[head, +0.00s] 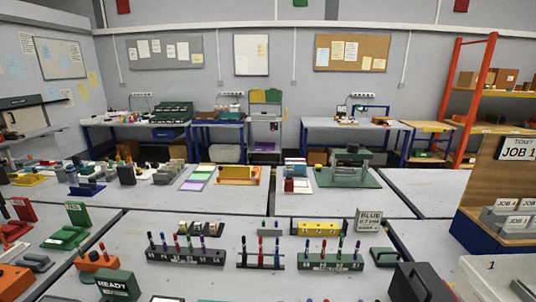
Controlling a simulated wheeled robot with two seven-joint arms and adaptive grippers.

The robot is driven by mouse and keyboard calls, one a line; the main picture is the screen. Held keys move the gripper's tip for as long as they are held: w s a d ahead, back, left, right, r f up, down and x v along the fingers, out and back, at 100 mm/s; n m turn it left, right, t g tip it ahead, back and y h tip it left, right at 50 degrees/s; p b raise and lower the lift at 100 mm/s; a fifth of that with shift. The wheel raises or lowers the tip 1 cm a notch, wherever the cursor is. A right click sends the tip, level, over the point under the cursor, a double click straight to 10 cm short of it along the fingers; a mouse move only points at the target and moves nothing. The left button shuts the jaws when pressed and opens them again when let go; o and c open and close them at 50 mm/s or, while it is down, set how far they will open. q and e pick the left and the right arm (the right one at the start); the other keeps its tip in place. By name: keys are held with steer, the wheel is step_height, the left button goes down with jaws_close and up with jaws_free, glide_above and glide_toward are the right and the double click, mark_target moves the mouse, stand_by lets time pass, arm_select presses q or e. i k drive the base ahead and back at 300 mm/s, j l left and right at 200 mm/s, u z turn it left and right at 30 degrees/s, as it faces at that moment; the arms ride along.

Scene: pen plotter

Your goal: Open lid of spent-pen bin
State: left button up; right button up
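No bin with a readable spent-pen label shows. A black box-like thing (420,283) stands at the bottom right, cut by the lower edge; I cannot tell whether it is the bin or has a lid. A pale grey box top (497,272) marked "1", with a dark handle-like part, lies to its right, also cut off. Neither of my grippers is in view.
Pen racks (185,254) with coloured pens stand mid-bench, with a yellow block (318,229) behind. A "READY" sign (117,284) is front left. A "JOB 1" ticket board (517,150) rises at right. The bench between the racks and the rear row has bare patches.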

mark_target(427, 285)
steer(key=z, duration=1.45)
